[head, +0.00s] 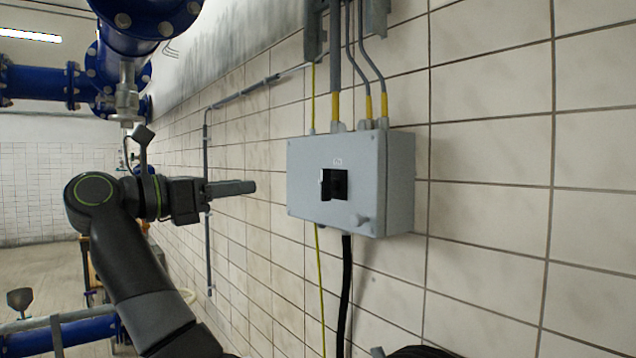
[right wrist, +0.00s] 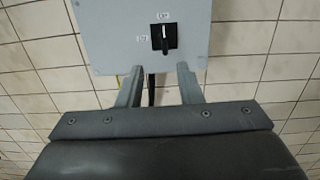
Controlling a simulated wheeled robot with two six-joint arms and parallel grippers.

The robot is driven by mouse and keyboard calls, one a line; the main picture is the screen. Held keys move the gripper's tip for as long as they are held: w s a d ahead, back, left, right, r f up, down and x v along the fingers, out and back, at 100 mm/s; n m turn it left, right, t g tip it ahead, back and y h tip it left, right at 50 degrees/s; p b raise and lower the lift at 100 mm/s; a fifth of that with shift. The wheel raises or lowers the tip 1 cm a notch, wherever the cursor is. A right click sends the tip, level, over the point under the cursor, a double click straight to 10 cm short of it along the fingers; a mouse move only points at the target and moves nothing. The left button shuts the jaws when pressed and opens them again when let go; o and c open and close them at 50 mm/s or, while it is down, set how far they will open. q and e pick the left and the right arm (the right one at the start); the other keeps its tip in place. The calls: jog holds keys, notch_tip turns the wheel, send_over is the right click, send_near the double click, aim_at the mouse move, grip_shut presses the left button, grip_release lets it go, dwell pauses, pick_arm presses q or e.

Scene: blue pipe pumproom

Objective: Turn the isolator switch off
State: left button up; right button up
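The isolator switch (head: 334,184) is a black rotary knob on the front of a grey box (head: 305,205) fixed to the tiled wall. In the right wrist view the knob (right wrist: 163,38) has its white mark upright, towards the upper of two small labels; I cannot read them. My right gripper (head: 238,188) is left of the box, pointing at its front, apart from it. In the right wrist view its fingers (right wrist: 158,84) are spread with nothing between them, and the knob shows above the gap. My left gripper is not in view.
Grey conduits (head: 335,65) enter the box from above. A black cable (head: 346,280) and a thin green-yellow wire (head: 319,270) run down below it. Large blue pipes (head: 150,15) are at the upper left. Space between gripper and box front is clear.

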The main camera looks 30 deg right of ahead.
jog(key=p, duration=0.7)
send_near(322, 182)
jog(key=shift+y, duration=0.4)
jog(key=d, duration=0.5)
jog(key=d+r, duration=0.1)
jog(key=d, duration=0.2)
jog(key=shift+w+d, duration=0.2)
jog(key=shift+w, duration=0.15)
jog(key=shift+d+f, duration=0.1)
jog(key=shift+d, duration=0.3)
grip_shut()
